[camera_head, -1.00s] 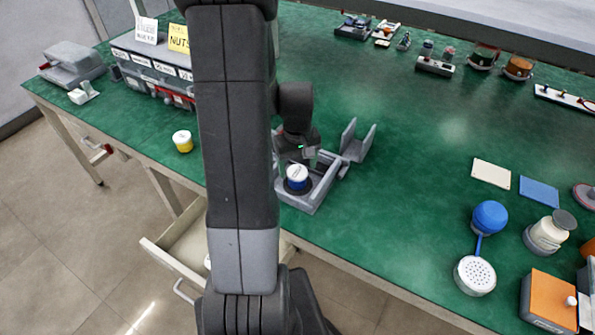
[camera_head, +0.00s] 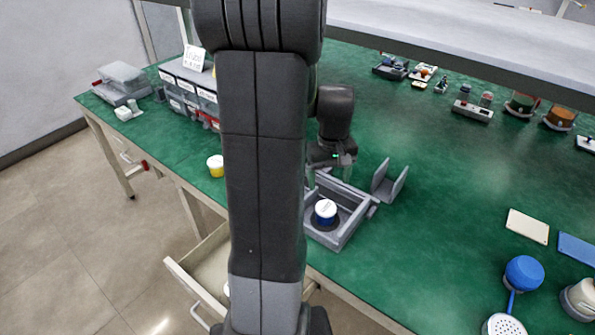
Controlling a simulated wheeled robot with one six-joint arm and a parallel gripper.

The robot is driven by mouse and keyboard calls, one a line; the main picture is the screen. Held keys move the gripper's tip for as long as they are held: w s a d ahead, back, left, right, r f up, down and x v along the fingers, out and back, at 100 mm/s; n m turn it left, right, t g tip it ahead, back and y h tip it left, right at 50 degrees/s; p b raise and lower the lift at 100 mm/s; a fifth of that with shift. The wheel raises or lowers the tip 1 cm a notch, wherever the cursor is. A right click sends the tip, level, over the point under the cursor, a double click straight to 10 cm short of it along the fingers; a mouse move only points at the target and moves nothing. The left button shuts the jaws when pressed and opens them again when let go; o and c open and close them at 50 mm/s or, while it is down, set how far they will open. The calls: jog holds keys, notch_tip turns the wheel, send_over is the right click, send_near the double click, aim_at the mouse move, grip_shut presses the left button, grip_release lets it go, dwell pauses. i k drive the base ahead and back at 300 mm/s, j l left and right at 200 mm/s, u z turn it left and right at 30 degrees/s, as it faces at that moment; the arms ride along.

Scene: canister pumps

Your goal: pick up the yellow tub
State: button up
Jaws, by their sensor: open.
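The yellow tub (camera_head: 216,166) is a small round tub with a white lid. It stands upright on the green table near its front left edge, just left of my arm. My gripper (camera_head: 340,172) is to the right of the tub, above the back of a grey tray (camera_head: 345,236). Its fingers are open, partly hidden and small in this view, with nothing seen between them. My arm covers the table between the tub and the gripper.
A blue tub with a white lid (camera_head: 326,210) stands in the grey tray. A grey bracket (camera_head: 390,183) stands right of it. Labelled drawers (camera_head: 190,92) stand behind the yellow tub. An open drawer (camera_head: 203,262) juts out below the table edge. Bare table surrounds the yellow tub's front and left.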

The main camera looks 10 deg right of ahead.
aim_at(214, 162)
jog(key=i+j+z, duration=0.15)
jog(key=j, duration=0.25)
jog(key=i+j+z, duration=0.1)
jog(key=j, duration=0.3)
jog(key=i+j+z, duration=0.15)
jog(key=i+j, duration=0.15)
jog(key=j, duration=0.15)
jog(key=i+j+z, duration=0.1)
jog(key=j, duration=0.35)
jog(key=i+j+z, duration=0.15)
jog(key=j, duration=0.3)
jog(key=i+j+z, duration=0.1)
jog(key=j, duration=0.35)
